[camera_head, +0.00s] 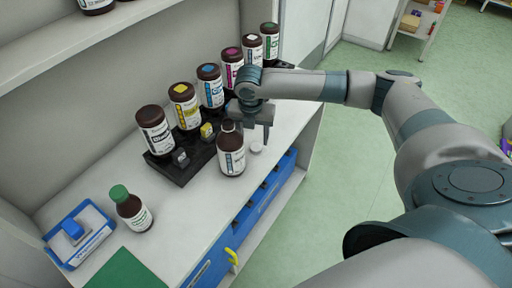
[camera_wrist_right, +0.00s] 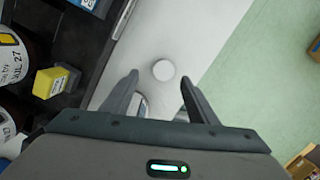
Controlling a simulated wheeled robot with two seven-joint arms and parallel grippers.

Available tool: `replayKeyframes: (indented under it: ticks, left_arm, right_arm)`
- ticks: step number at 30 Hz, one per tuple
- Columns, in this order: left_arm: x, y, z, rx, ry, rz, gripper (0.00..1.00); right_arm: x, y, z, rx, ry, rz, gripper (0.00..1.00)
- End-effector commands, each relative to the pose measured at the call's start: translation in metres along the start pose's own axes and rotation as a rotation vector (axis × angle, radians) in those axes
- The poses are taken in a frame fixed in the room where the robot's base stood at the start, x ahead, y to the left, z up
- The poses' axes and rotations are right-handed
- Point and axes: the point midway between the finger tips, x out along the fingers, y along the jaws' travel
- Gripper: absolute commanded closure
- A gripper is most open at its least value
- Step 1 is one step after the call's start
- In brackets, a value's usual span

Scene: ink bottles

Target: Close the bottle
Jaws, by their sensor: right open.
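A brown bottle (camera_head: 230,158) with a white label stands upright near the front edge of the white counter. Its narrow brown neck shows no cap. A round white cap (camera_head: 256,148) lies on the counter just right of the bottle. My right gripper (camera_head: 255,133) is open above the counter, close behind the bottle and the cap. In the right wrist view the cap (camera_wrist_right: 164,70) shows between and slightly beyond the spread fingertips (camera_wrist_right: 160,80), with nothing held. Pale curved shapes behind the fingers are mostly hidden. My left gripper is out of view.
A dark rack (camera_head: 180,168) with several large brown bottles stands along the wall. A green-capped bottle (camera_head: 131,208) and a blue-and-white tray (camera_head: 79,236) are at the near left. Blue bins (camera_head: 240,225) sit beneath the counter. Green floor lies right.

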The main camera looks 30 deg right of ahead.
Motion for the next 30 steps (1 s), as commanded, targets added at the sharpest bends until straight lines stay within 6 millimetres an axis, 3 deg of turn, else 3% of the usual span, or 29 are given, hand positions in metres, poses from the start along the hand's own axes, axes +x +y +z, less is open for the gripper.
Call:
replayKeyframes:
  ticks: [7,13,28,30]
  left_arm:
    - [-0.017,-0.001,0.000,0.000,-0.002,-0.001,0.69]
    - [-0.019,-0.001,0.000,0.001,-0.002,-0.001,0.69]
    - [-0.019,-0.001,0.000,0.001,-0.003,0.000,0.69]
    - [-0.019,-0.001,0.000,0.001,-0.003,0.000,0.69]
  right_arm:
    - [0.025,-0.008,0.001,0.000,0.002,-0.004,0.46]
    - [0.045,-0.007,0.001,0.000,0.000,-0.002,0.46]
    - [0.048,-0.007,0.001,-0.001,0.000,-0.001,0.46]
    - [0.048,-0.007,0.001,-0.001,0.000,-0.001,0.61]
